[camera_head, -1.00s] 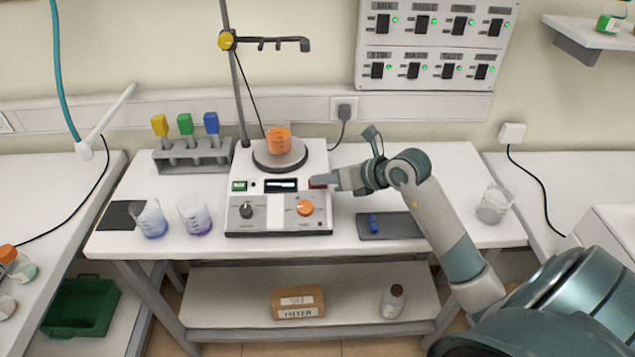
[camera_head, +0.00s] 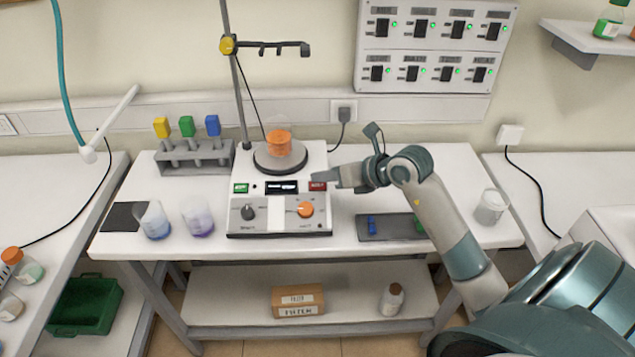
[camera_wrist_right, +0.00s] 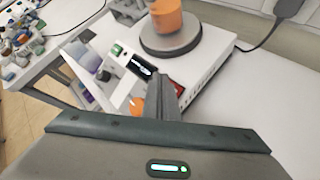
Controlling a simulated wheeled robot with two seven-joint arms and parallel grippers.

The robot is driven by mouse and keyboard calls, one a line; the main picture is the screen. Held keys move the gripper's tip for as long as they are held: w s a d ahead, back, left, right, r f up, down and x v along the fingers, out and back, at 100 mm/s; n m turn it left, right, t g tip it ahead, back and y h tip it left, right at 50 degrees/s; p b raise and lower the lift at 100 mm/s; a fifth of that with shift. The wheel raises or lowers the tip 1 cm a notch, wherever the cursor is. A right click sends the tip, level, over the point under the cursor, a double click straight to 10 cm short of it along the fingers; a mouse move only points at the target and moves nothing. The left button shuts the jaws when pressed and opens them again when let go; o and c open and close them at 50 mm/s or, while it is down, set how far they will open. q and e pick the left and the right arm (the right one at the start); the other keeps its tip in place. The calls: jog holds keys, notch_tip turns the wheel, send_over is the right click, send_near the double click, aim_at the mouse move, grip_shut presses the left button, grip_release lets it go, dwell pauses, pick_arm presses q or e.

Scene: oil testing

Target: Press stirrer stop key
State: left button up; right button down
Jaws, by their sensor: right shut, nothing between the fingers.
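The stirrer (camera_head: 280,218) is a white box with a grey front panel, standing on the middle table. Its red key (camera_head: 317,187) is at the right of the top strip, and a green key (camera_head: 240,188) is at the left. A dark display (camera_head: 281,187) lies between them. A beaker of orange liquid (camera_head: 279,145) stands on the round plate. My right gripper (camera_head: 316,178) is shut and empty, its tip just above and behind the red key. In the right wrist view the red key (camera_wrist_right: 178,89) shows partly behind the fingers; contact cannot be told. My left gripper is not in view.
A grey rack with coloured-top items (camera_head: 195,160) stands at the left. Two beakers (camera_head: 198,217) stand left of the stirrer. A grey tray (camera_head: 385,228) lies to its right. A clamp stand (camera_head: 237,80) rises behind. Another beaker (camera_head: 491,206) stands at the table's right end.

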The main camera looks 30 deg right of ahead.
jog(key=r, duration=0.1)
jog(key=r+p, duration=0.1)
jog(key=s+r+p, duration=0.1)
jog(key=shift+a+r, duration=0.2)
jog(key=shift+a, duration=0.1)
dwell(0.7)
